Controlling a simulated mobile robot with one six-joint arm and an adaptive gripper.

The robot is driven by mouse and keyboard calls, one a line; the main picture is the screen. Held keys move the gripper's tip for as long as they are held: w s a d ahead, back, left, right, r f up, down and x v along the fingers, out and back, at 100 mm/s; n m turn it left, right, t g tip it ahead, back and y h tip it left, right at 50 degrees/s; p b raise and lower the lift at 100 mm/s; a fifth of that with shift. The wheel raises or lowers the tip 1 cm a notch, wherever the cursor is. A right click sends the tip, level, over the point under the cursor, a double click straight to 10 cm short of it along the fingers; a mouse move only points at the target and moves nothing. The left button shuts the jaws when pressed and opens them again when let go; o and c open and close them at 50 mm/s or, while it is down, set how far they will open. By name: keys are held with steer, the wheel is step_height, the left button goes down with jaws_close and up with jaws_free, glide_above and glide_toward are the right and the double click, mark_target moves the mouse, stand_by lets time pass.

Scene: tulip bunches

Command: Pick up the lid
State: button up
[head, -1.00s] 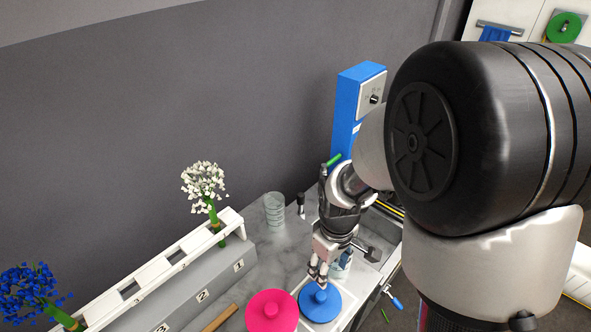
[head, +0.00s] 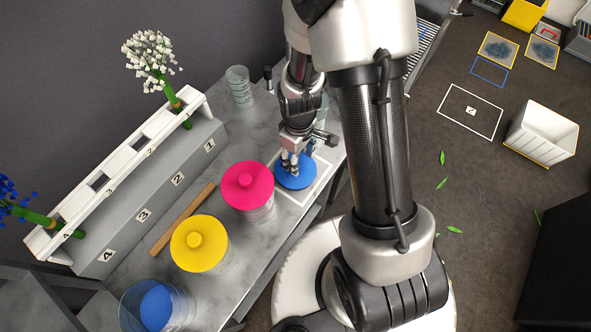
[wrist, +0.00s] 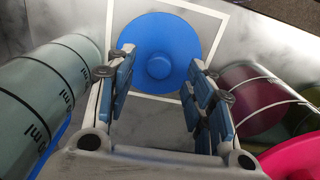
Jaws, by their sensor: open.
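A blue round lid (head: 296,172) with a central knob lies inside a white square outline on the grey marbled bench. It also shows in the wrist view (wrist: 150,40), with its knob between and beyond my fingertips. My gripper (head: 290,163) points down at the lid, its fingers close to the knob. In the wrist view my gripper (wrist: 162,75) is open, one finger on either side of the knob. I cannot tell whether the fingers touch the lid. A pink lid (head: 247,185) and a yellow lid (head: 200,243) sit on clear jars nearby.
An open jar with blue inside (head: 157,305) stands at the front left. A wooden strip (head: 183,218) lies before the numbered rack (head: 160,190) holding flowers. A clear beaker (head: 239,87) stands behind. In the wrist view, a marked clear cylinder (wrist: 45,90) is close at left.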

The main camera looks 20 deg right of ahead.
steer(key=f+b, duration=0.1)
steer(key=f, duration=0.1)
steer(key=f+b, duration=0.1)
steer(key=f, duration=0.2)
steer(key=shift+w+a+f, duration=0.15)
steer(key=shift+w, duration=0.05)
steer(key=c, duration=1.2)
steer(key=shift+o, duration=0.2)
steer(key=shift+r, duration=0.2)
